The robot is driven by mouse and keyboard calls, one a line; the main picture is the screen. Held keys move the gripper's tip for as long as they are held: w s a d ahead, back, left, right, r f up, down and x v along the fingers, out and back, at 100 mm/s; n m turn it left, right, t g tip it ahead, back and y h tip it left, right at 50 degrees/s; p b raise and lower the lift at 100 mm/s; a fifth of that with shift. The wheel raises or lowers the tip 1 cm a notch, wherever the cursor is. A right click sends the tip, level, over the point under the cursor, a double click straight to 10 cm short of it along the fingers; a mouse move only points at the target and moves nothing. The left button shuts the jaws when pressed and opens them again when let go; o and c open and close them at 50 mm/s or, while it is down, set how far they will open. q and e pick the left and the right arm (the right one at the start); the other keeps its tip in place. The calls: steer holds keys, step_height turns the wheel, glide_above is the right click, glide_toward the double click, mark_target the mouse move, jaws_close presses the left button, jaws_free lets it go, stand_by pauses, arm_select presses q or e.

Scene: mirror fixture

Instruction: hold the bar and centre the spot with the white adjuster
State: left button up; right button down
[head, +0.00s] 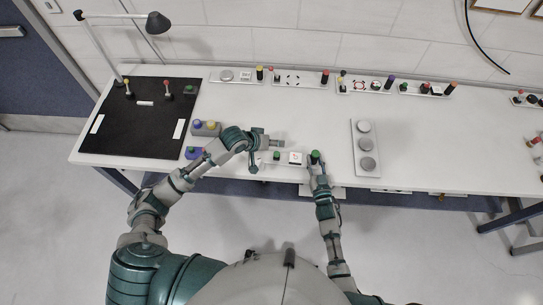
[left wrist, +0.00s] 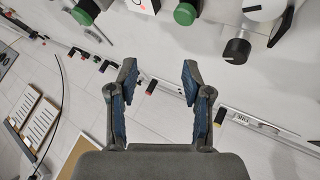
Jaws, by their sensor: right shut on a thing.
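My left gripper (head: 276,143) is over the front of the bench, open and empty. Its parted fingers with blue pads also show in the left wrist view (left wrist: 158,82). My right gripper (head: 317,161) is shut on the bar at the bench's front edge; a green knob (head: 315,155) shows at its fingertips and the grip itself is mostly hidden. A white card with a red mark (head: 296,158) stands left of it. A pale round part (left wrist: 264,8), perhaps the white adjuster, is at the top of the left wrist view. I cannot make out a spot.
A green knob (head: 277,155) stands between the card and my left arm. A grey plate with round discs (head: 354,149) lies to the right. A black mat (head: 138,132) with a lamp (head: 157,23) is on the left. Small fixtures line the back; the bench's right middle is clear.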

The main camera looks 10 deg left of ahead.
mark_target(256, 160)
arm_select(q)
steer(key=s+a+r+m+g+y, duration=0.1)
steer(key=s+a+r+m+g, duration=0.15)
steer(key=a+m, duration=0.4)
steer(key=s+a+r+m+g, duration=0.1)
steer(key=s+a+m+g, duration=0.2)
steer(key=m, duration=0.7)
steer(key=x, duration=1.1)
steer(key=shift+w+a+f, duration=0.15)
steer(key=shift+w+a, duration=0.2)
steer(key=shift+w, duration=0.05)
steer(key=shift+n, duration=0.25)
jaws_close()
